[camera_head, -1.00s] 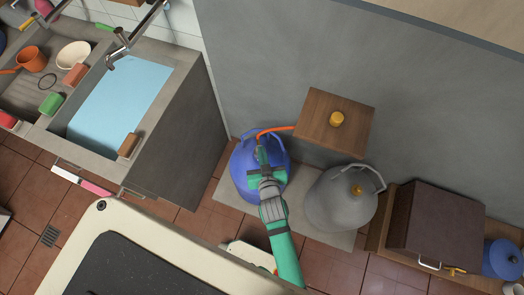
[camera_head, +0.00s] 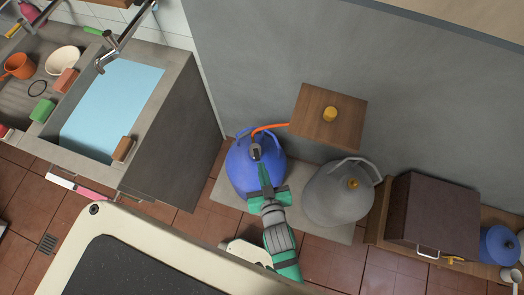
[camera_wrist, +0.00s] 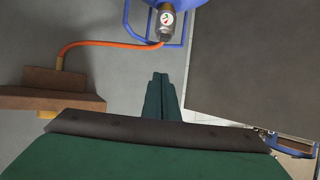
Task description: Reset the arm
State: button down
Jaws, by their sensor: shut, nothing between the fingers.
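My gripper (camera_head: 264,178) is green, shut and empty. In the head view it is over the near part of the blue gas cylinder (camera_head: 246,180), pointing toward its valve (camera_head: 255,150). In the wrist view my gripper (camera_wrist: 159,80) shows its two fingers pressed together, with a clear gap below the valve (camera_wrist: 166,20) and its round dial. My forearm reaches up from the bottom of the head view and hides some of the floor.
An orange hose (camera_head: 270,127) runs from the valve to a wooden box (camera_head: 328,110) with a yellow knob. A grey cylinder (camera_head: 325,200) stands close on the right. A sink with water (camera_head: 115,105) is at left. A dark brown box (camera_head: 437,215) is at right.

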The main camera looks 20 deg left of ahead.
jog(key=shift+d, duration=0.1)
dwell(0.3)
jog(key=s+d+r+m+t+h, duration=0.4)
jog(key=s+d+r+m+h, duration=0.2)
jog(key=s+d+r, duration=0.4)
jog(key=s, duration=0.3)
jog(key=shift+r+t+h, duration=0.3)
jog(key=shift+r, duration=0.1)
jog(key=c, duration=2.2)
grip_release()
jog(key=shift+s+r+m, duration=0.1)
jog(key=shift+r+m, duration=0.15)
jog(key=shift+m, duration=0.05)
jog(key=o, duration=0.5)
jog(key=shift+d, duration=0.15)
